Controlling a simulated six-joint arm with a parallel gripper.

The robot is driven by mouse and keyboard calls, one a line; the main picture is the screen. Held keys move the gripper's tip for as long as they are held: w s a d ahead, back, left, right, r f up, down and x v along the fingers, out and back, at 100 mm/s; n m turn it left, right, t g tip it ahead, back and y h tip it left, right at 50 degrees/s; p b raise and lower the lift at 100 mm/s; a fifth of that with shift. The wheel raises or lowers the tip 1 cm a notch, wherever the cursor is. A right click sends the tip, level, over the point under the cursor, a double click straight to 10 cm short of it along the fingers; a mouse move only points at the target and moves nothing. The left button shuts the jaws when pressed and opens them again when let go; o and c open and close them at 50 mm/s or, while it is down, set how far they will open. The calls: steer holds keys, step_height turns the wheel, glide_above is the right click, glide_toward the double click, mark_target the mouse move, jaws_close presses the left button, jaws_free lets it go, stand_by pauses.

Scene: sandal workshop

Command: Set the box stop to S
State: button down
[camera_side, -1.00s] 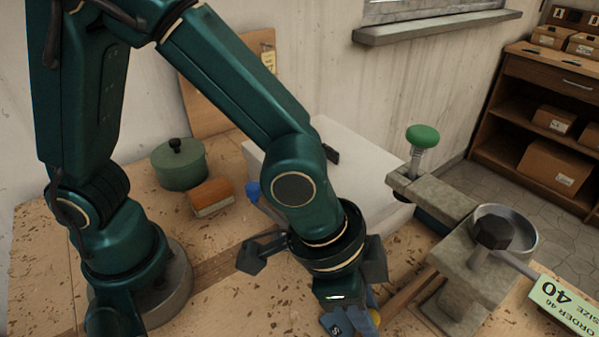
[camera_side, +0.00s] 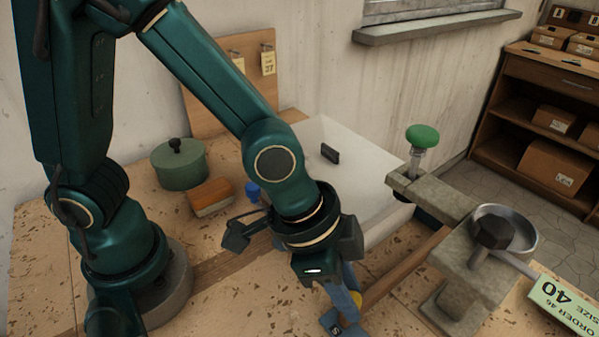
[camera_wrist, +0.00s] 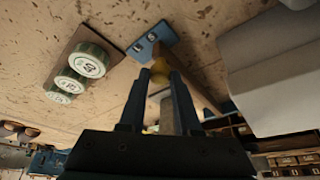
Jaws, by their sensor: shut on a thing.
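The box stop shows as a blue plate with small dark letter marks (camera_wrist: 155,40) in the wrist view. In the side view the plate (camera_side: 330,320) is at the bottom, with an S visible. A yellow knob (camera_wrist: 160,79) sits between the two blue fingers of my gripper (camera_wrist: 166,72), which is shut on it. In the side view my gripper (camera_side: 350,291) points down at the knob, and its fingers partly hide it. A wooden bar (camera_side: 403,270) runs back from beside the knob. I cannot tell which mark the stop is at.
A clamp-like press with a green knob (camera_side: 423,136) and a metal dish (camera_side: 518,228) are at right. Round green stamps (camera_wrist: 88,60) lie on a board.

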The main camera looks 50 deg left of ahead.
steer(key=shift+a, duration=0.25)
steer(key=c, duration=0.6)
jaws_free()
steer(key=shift+r, duration=0.1)
steer(key=shift+r, duration=0.3)
steer(key=shift+v, duration=2.2)
steer(key=shift+s+f, duration=0.1)
